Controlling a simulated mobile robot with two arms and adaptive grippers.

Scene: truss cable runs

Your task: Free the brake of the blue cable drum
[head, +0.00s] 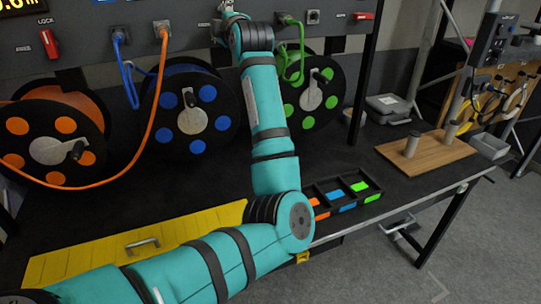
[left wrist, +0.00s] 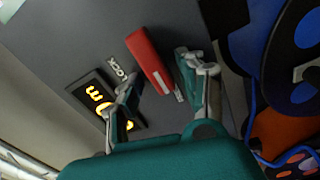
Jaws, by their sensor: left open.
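The blue cable drum (head: 190,115) stands on the black bench below the grey panel (head: 180,35), partly behind my left arm, with a crank on its hub. It also shows at the right of the left wrist view (left wrist: 290,45). My left gripper (head: 228,8) is at the top of the panel, above and right of the blue drum. In the left wrist view, its open fingers (left wrist: 157,70) are either side of a red lever (left wrist: 148,55) beside a "LOCK" label and a lit display (left wrist: 98,97). I cannot tell whether they touch it. My right gripper is not in view.
Orange (head: 55,145) and green (head: 312,97) drums flank the blue one. An orange cable (head: 152,110) hangs across the blue drum's left side. A three-colour tray (head: 318,187), a yellow plate (head: 75,258) and a wooden board with pegs (head: 430,150) lie on the bench.

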